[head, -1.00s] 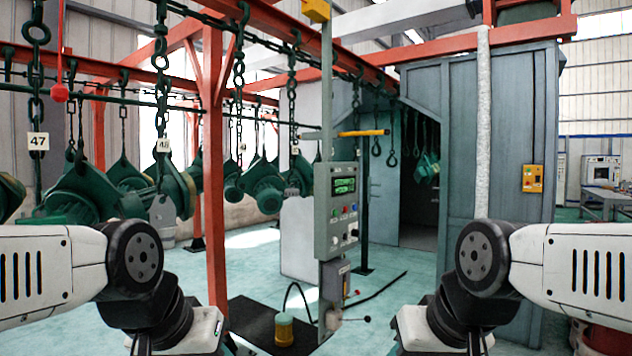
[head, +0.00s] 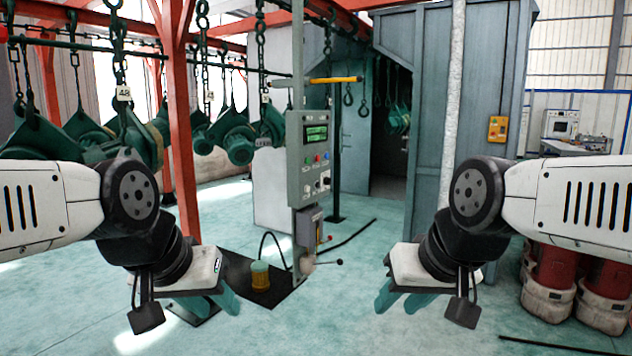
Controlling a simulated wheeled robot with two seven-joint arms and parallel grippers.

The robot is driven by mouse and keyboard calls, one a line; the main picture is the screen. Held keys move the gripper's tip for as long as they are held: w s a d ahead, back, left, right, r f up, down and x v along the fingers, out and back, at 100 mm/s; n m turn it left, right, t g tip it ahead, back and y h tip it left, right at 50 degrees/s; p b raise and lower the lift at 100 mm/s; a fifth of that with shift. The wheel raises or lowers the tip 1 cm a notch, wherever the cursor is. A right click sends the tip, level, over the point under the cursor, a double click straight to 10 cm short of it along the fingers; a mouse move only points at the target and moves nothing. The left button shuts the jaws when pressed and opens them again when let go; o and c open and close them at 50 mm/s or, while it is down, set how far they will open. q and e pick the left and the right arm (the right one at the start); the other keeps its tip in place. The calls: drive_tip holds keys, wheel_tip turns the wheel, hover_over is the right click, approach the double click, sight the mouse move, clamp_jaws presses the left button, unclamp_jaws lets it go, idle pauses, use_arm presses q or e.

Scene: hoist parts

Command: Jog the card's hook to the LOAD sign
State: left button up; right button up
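The grey control pendant (head: 308,155) stands on a post ahead of me, with a lit green display (head: 317,133), coloured buttons and a lower box (head: 309,230). Chain hooks hang from the red overhead rail at the left; one carries a white tag (head: 123,93) that seems to read 48, and others carry tags too small to read. I cannot make out a card or a LOAD sign. My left gripper (head: 214,301) is low, left of the pendant, and my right gripper (head: 404,299) is low, right of it. Both are apart from the pendant; their finger gaps are unclear.
Green castings (head: 230,135) hang at the left behind a red post (head: 178,110). A grey booth (head: 425,110) with an open doorway stands behind. Red and white drums (head: 553,280) stand at the right.

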drive_tip(key=shift+c, duration=0.5)
clamp_jaws()
idle(1.5)
